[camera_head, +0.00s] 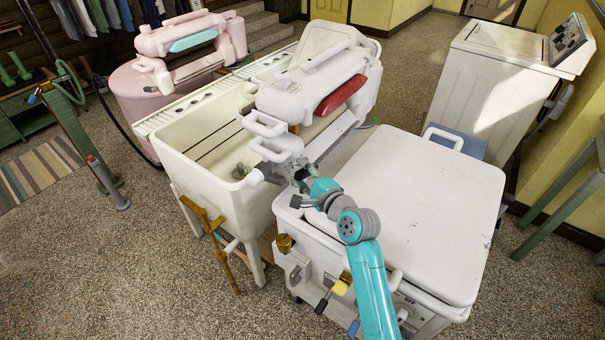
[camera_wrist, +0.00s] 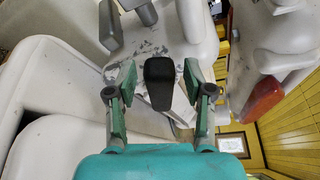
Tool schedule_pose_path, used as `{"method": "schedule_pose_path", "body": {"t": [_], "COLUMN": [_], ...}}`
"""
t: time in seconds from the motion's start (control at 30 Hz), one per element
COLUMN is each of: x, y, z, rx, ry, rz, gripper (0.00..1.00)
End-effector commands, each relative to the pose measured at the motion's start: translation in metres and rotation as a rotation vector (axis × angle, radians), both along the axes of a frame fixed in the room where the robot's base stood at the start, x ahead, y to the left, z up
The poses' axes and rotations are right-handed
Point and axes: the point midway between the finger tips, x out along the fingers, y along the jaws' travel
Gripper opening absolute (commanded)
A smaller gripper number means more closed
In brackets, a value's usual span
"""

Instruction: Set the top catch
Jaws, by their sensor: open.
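A white wringer head (camera_head: 300,100) with a red bar (camera_head: 342,95) stands over the washer, and the red bar also shows in the wrist view (camera_wrist: 264,98). My gripper (camera_wrist: 159,75) is open at the wringer's near end. In the wrist view a black rounded lever (camera_wrist: 160,80) lies between its two green-padded fingers, with a gap on each side. I cannot tell for sure whether this lever is the top catch. Behind it is a scuffed white housing (camera_wrist: 150,40). In the head view my gripper (camera_head: 268,173) and wrist hide the lever.
A white tub sink (camera_head: 205,165) stands left of the wringer, with brass-coloured taps at its front. A flat white lid (camera_head: 425,200) is to the right of my arm. A pink washer (camera_head: 130,100) is at the back left, and a white machine (camera_head: 490,85) at the back right.

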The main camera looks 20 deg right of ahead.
Motion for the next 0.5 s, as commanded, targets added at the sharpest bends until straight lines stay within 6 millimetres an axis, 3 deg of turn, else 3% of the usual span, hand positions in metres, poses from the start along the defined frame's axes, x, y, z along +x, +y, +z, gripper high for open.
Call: {"method": "schedule_pose_path", "body": {"t": [0.27,0.47,0.5], "x": [0.0008,0.0007,0.0007], "y": [0.0003,0.0004,0.0004], "z": [-0.0002,-0.0003,-0.0003], "rx": [-0.001,-0.001,-0.001], "ry": [0.0,0.0,0.0], "rz": [0.0,0.0,0.0], "gripper": [0.5,0.0,0.0]}}
